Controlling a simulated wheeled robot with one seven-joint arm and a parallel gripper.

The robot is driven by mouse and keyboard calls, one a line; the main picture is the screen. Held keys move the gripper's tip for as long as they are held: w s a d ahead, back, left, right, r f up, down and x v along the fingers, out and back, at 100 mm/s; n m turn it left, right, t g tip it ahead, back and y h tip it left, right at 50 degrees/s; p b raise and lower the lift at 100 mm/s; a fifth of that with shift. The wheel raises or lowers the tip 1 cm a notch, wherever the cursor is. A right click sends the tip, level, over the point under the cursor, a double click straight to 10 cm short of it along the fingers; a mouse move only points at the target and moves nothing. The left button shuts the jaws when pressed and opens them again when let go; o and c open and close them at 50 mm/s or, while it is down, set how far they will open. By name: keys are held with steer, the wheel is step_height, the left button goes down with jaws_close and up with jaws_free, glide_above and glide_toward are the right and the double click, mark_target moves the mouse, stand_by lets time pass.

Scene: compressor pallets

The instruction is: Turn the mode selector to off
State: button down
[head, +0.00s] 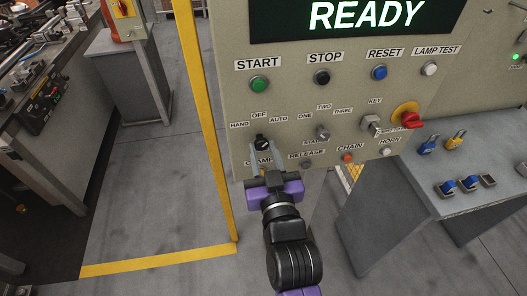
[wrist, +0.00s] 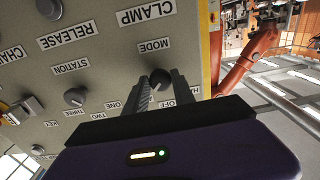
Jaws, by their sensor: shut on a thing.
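The mode selector (head: 262,141) is a small black knob on the beige control panel (head: 222,60), with HAND, OFF and AUTO labels around its upper side. My gripper (head: 262,149) reaches up to it from below, its two fingers on either side of the knob. In the wrist view the selector (wrist: 160,77) sits between the fingertips of my gripper (wrist: 160,84), by the MODE label. The gripper is shut on the knob. The fingers partly cover it, and I cannot tell for sure which label its pointer faces.
The station selector (head: 322,132) is just right of the mode selector. A row of clamp, release, chain and horn buttons lies close below. A red rotary switch (head: 408,115) sticks out at right. A yellow post (head: 205,110) stands left of the panel.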

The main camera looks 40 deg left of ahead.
steer(key=n+b, duration=0.4)
steer(key=shift+f+n, duration=0.15)
steer(key=shift+n, duration=0.15)
steer(key=shift+n+b, duration=1.45)
steer(key=shift+n, duration=0.55)
steer(key=c, duration=1.1)
jaws_free()
steer(key=shift+o, duration=0.2)
steer(key=shift+r, duration=0.2)
steer(key=shift+d, duration=0.1)
steer(key=b+v, duration=0.1)
steer(key=v, duration=0.6)
steer(key=shift+s+d+b, duration=0.25)
steer(key=shift+b, duration=0.05)
